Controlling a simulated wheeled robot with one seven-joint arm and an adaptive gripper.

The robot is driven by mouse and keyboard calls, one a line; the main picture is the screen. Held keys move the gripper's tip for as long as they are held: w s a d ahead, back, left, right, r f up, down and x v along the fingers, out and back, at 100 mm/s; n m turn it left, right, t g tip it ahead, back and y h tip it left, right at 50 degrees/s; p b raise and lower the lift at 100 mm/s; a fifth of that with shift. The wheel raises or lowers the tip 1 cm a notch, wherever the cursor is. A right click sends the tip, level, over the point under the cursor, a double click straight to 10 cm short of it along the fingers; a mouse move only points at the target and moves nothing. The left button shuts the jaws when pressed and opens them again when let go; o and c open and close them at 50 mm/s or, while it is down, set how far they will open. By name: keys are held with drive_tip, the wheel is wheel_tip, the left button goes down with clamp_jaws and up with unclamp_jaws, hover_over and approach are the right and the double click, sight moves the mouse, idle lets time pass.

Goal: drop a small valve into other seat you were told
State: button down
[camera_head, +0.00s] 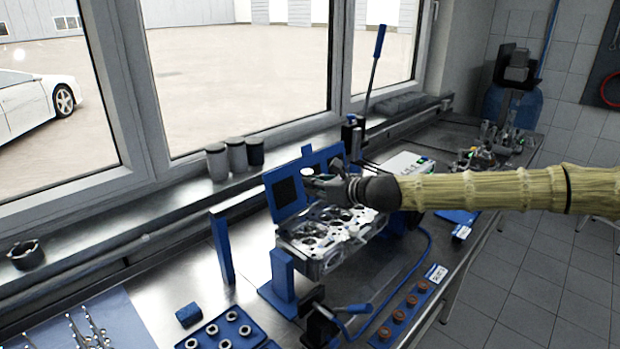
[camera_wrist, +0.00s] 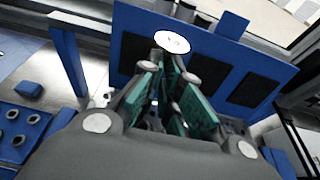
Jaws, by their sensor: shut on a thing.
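My gripper (camera_head: 318,184) is above the back part of the grey cylinder head (camera_head: 318,262). In the wrist view, its green-padded fingers (camera_wrist: 172,95) are close together. They are shut on a valve whose pale round head (camera_wrist: 172,42) shows just beyond the fingertips. The pale disc of the valve (camera_head: 308,171) also shows at the fingertips in the head view. The valve's stem is hidden between the fingers. The cylinder head has several round openings on top. My gripper and arm cover part of it, and I cannot tell which seat lies under the valve.
Blue panels with dark squares (camera_head: 272,202) stand upright behind the cylinder head. Blue posts (camera_head: 221,248) stand left of it. A blue tray with rings (camera_head: 208,332) and a mat with several valves (camera_head: 70,318) lie front left. A strip with brown rings (camera_head: 411,302) is at right.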

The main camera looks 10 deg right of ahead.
drive_tip(key=f+b, duration=0.2)
drive_tip(key=f, duration=0.1)
drive_tip(key=f+b, duration=0.1)
drive_tip(key=f, duration=0.1)
drive_tip(key=shift+s+d+f, duration=0.15)
drive_tip(key=shift+s+f, duration=0.1)
drive_tip(key=shift+s, duration=0.05)
drive_tip(key=shift+s+d+r, duration=0.1)
drive_tip(key=shift+s+r, duration=0.05)
idle(0.4)
drive_tip(key=shift+b, duration=0.3)
idle(0.4)
drive_tip(key=shift+b, duration=0.8)
idle(1.0)
drive_tip(key=shift+f+b, duration=2.6)
drive_tip(key=shift+b, duration=0.15)
idle(1.0)
